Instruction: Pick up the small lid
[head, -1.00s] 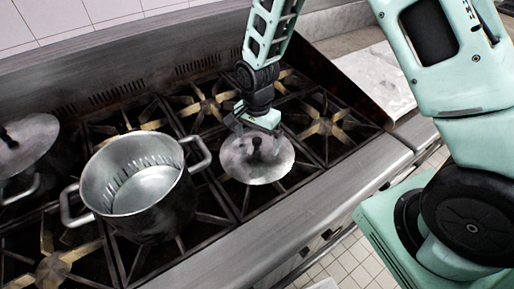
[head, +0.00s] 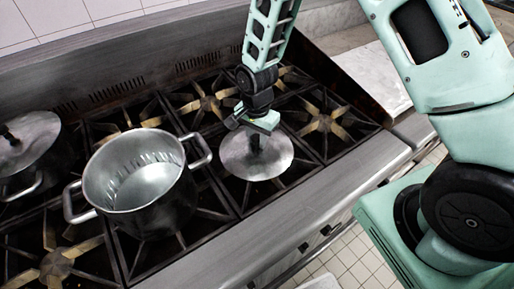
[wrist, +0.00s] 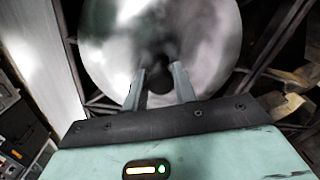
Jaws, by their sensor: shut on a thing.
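The small lid (head: 270,166) is a round silver metal disc with a dark knob, lying over the stove grate to the right of the open pot. In the wrist view the lid (wrist: 205,30) fills the upper middle, with its dark knob (wrist: 150,62) between the fingers. My gripper (head: 254,140) reaches down over the lid from behind. In the wrist view my gripper (wrist: 160,85) has both fingers on either side of the knob, shut on it. Whether the lid touches the grate is hard to tell.
A large open silver pot (head: 140,185) stands on the burners left of the lid. Another pot with a lid (head: 28,140) is at the far left. The stove's steel front ledge (head: 225,240) runs along the near side. Burners at the back right are bare.

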